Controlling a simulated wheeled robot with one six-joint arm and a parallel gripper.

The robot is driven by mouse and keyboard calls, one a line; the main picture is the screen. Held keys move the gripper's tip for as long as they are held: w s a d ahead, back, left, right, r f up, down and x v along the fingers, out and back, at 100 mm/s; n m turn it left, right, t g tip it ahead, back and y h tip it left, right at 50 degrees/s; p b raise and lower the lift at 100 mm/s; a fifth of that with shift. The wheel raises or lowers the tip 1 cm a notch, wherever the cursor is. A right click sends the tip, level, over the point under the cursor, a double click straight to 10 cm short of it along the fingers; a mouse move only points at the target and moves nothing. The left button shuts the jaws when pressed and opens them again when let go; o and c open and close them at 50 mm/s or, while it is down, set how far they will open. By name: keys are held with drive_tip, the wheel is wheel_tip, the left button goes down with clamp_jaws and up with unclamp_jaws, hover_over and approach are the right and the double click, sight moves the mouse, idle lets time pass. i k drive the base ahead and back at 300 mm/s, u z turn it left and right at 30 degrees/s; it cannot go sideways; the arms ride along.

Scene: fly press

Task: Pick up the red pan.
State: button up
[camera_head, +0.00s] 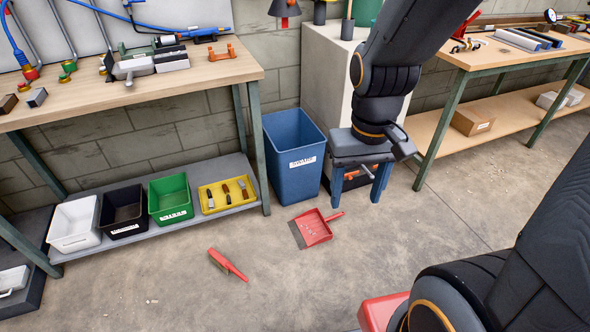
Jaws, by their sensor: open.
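The red pan (313,230) is a dustpan lying flat on the concrete floor near the middle of the view. Its short handle points right and slightly up in the picture, and small bits of debris lie in it. My gripper (359,192) hangs pointing down, above and to the right of the pan in the picture. Its two blue fingers are spread apart. The pan is in full view and not touched by the fingers; the height of the fingertips over the floor is hard to tell.
A red brush (228,265) lies on the floor left of the pan. A blue swarf bin (291,176) stands behind the pan. A workbench (150,97) with bins on its low shelf is at left, another bench (467,58) at right. Open floor surrounds the pan's front.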

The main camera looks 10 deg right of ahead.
sight(312, 219)
drive_tip(key=u, duration=0.6)
drive_tip(key=i, duration=0.75)
drive_tip(key=z, duration=1)
drive_tip(key=i, duration=0.5)
drive_tip(key=u, duration=0.1)
